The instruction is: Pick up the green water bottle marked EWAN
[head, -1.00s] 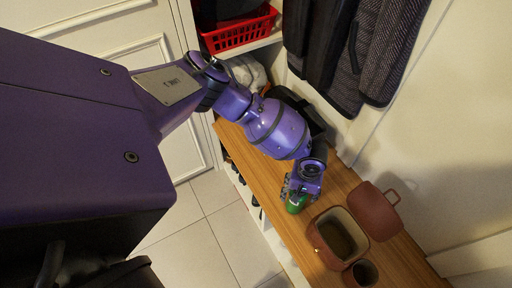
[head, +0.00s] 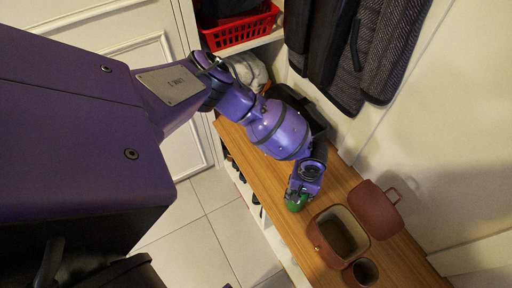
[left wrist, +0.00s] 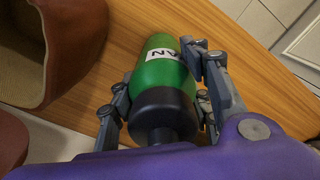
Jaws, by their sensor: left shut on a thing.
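The green water bottle (left wrist: 164,66) has a dark cap and a white label on which the letters "AN" show; the rest of the label is hidden. In the left wrist view it lies between the two fingers of my left gripper (left wrist: 163,92), which is shut on it. In the head view the gripper (head: 296,198) is over the wooden bench top, with a bit of the green bottle (head: 294,207) showing beneath it. I cannot tell whether the bottle touches the bench. My right gripper is not in view.
An open reddish-brown box (head: 318,243) with its lid (head: 376,207) raised stands on the bench (head: 345,180), close right of the bottle. Dark coats (head: 345,55) hang behind, near a red basket (head: 240,30).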

